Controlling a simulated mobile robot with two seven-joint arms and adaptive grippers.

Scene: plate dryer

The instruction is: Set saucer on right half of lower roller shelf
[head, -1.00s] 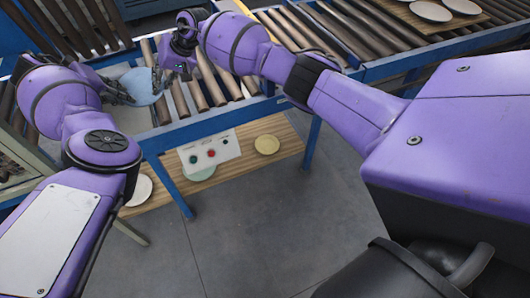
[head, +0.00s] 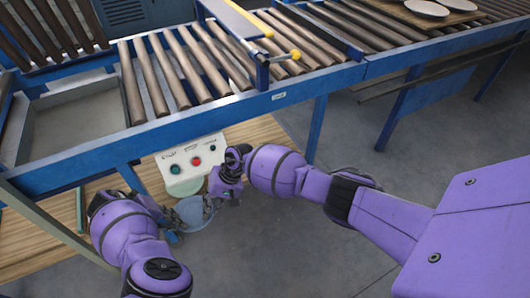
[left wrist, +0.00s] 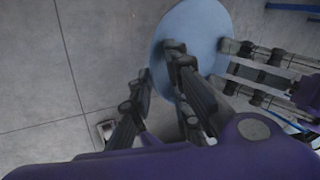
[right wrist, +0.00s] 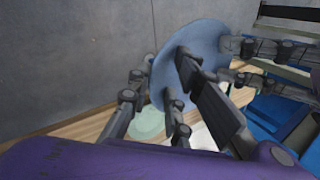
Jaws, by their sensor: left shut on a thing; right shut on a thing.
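A light blue saucer (head: 191,212) is held between my two grippers, in front of the lower shelf and below the conveyor frame. My left gripper (head: 174,224) is shut on its left side, and my right gripper (head: 222,192) is shut on its right side. The saucer also shows tilted in the left wrist view (left wrist: 188,32) and the right wrist view (right wrist: 205,48), with fingers from both sides across it. The wooden lower shelf (head: 262,132) runs under the rollers. Its middle is partly hidden by the control panel and my grippers.
A pale green plate (head: 186,186) lies on the lower shelf beneath the control panel (head: 191,164). Blue table legs (head: 317,128) and the blue front rail (head: 110,152) stand close by. A yellow-ended barrier (head: 240,20) crosses the rollers. Bare wood shows right of the panel.

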